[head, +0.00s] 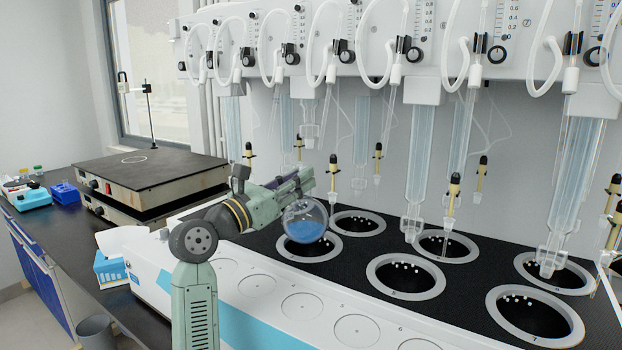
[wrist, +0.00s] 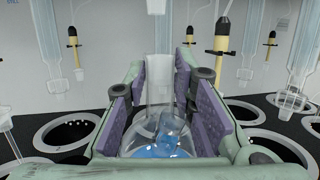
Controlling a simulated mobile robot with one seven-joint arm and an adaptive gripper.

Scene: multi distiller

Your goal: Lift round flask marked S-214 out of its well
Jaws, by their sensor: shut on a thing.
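A clear round flask (head: 305,226) with blue liquid hangs in my gripper (head: 300,184) in the head view. It shows above a dark well, whose pale rim (head: 309,260) surrounds the opening. The flask's lower edge overlaps the opening in the picture, and the exact gap cannot be told. In the wrist view, the purple pads of my gripper (wrist: 160,82) are shut on the neck of the flask (wrist: 158,138), with the blue liquid below. No S-214 marking is readable.
Several other round wells (head: 405,278) lie in the black top to the right and behind. Glass columns (head: 424,165) and yellow-bodied droppers (head: 333,175) hang above them. A black-topped hot plate (head: 140,165) stands at left, with a blue-white box (head: 110,268) nearer.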

